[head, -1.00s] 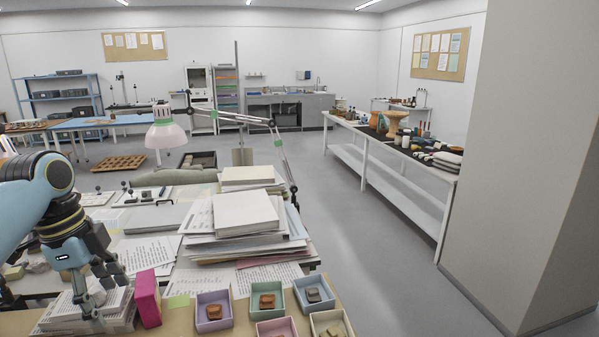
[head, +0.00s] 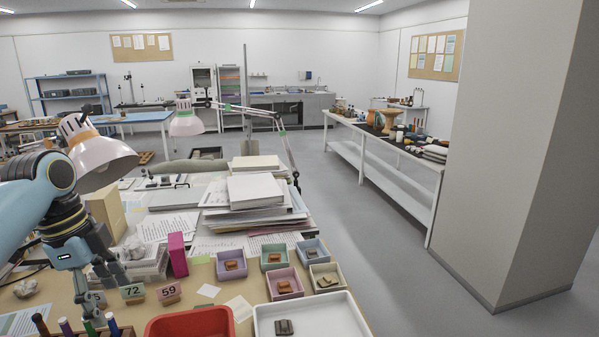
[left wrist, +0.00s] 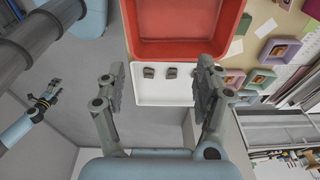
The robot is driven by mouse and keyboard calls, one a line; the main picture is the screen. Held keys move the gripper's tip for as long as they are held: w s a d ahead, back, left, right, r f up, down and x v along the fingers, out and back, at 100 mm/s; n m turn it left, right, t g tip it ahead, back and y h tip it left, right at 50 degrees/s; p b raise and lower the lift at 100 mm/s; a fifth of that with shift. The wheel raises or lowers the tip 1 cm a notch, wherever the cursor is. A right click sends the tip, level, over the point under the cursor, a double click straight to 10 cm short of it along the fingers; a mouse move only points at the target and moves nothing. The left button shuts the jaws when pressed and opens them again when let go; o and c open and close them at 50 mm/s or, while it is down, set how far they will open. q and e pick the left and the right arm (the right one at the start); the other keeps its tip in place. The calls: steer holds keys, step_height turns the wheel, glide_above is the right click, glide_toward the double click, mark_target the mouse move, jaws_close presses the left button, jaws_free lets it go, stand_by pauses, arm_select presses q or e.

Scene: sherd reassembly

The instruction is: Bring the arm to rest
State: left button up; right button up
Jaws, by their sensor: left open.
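My left gripper (head: 103,285) hangs at the left of the head view, over the tan work surface near the number tags. In the left wrist view its two fingers (left wrist: 160,72) stand wide apart with nothing between them. Beyond the fingers lie a red tray (left wrist: 176,50) and a white tray (left wrist: 160,97) with two small dark sherds (left wrist: 148,72) in it. In the head view, the red tray (head: 160,330) and white tray (head: 345,320) are cut by the lower edge. My right gripper (left wrist: 52,92) shows small at the left of the wrist view; its jaws are unclear.
Small coloured boxes with sherds (head: 284,284) stand behind the white tray. Number tags (head: 132,291), a pink box (head: 177,255), a desk lamp (head: 100,155) and paper stacks (head: 255,192) crowd the table. Open floor (head: 350,240) lies to the right.

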arm_select(q)
steer(key=s+d+f+n+g+b, duration=0.1)
steer(key=s+f+b, duration=0.55)
steer(key=f, duration=0.65)
steer(key=s+f+n+g+b, duration=0.25)
steer(key=s+f, duration=0.65)
steer(key=f, duration=0.5)
steer(key=s+d+f+g+b, duration=0.1)
steer(key=s+f+b, duration=0.5)
steer(key=f, duration=0.7)
steer(key=s+f+n+t+y+b, duration=0.2)
steer(key=s+f+n+b, duration=0.6)
steer(key=s+f, duration=1.7)
steer(key=shift+s+a+f+n+t+y, duration=0.15)
steer(key=shift+f+n+t+y, duration=0.15)
steer(key=shift+f+n+t, duration=0.95)
arm_select(e)
step_height(320, 180, down, 24)
steer(key=s, duration=0.1)
steer(key=shift+s+r, duration=0.15)
steer(key=shift+s, duration=0.1)
arm_select(q)
steer(key=shift+r+n, duration=0.3)
steer(key=shift+n, duration=0.2)
